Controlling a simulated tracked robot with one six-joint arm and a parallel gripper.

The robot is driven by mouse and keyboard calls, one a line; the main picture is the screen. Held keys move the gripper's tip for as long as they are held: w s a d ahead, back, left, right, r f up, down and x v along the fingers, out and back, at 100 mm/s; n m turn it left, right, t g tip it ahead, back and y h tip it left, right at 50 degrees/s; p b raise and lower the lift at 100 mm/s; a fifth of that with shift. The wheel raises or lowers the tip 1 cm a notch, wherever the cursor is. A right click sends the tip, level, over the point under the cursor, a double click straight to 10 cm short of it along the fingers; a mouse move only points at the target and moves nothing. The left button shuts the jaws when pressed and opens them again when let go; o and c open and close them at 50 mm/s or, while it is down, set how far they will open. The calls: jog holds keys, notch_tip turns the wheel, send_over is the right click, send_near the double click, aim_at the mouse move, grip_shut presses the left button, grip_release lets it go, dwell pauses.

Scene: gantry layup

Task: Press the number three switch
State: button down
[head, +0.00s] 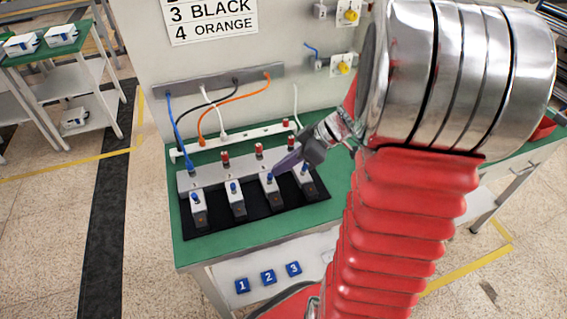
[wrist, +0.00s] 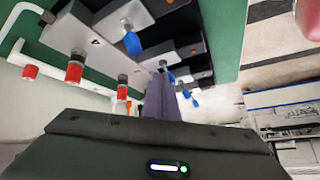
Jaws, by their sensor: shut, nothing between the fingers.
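A row of small grey switch boxes with blue levers stands on a black mat (head: 257,215) on the green bench. From the left in the head view they are the first (head: 199,212), second (head: 236,203), third (head: 269,196) and fourth (head: 305,184). I cannot read numbers on them. My gripper (head: 277,174) is shut and empty, its tip beside the third box's blue lever (head: 269,178); I cannot tell whether they touch. In the wrist view my shut fingers (wrist: 158,98) point toward the row, with a blue lever (wrist: 132,43) left of them.
A sign (head: 210,18) reads "3 BLACK" and "4 ORANGE". Blue, black, white and orange cables run from a wall strip (head: 222,83) to the bench. Red-capped posts (head: 260,150) stand behind the boxes. Blue tiles 1, 2 and 3 (head: 293,269) sit below the bench top.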

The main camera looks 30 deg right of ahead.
jog(key=shift+w, duration=0.1)
jog(key=shift+w+d+f, duration=0.2)
jog(key=shift+w+f, duration=0.1)
jog(key=shift+w, duration=0.3)
dwell(0.3)
jog(key=shift+w+d+r, duration=0.1)
jog(key=shift+w+d, duration=0.15)
jog(key=shift+d, duration=0.15)
jog(key=d, duration=0.1)
jog(key=w+d, duration=0.1)
jog(key=shift+w+d+r, duration=0.1)
jog(key=shift+d+r, duration=0.2)
jog(key=shift+d, duration=0.05)
jog(key=s+f+v, duration=0.1)
jog(key=s+v, duration=0.1)
jog(key=v, duration=0.8)
jog(key=shift+a, duration=0.25)
jog(key=shift+s, duration=0.1)
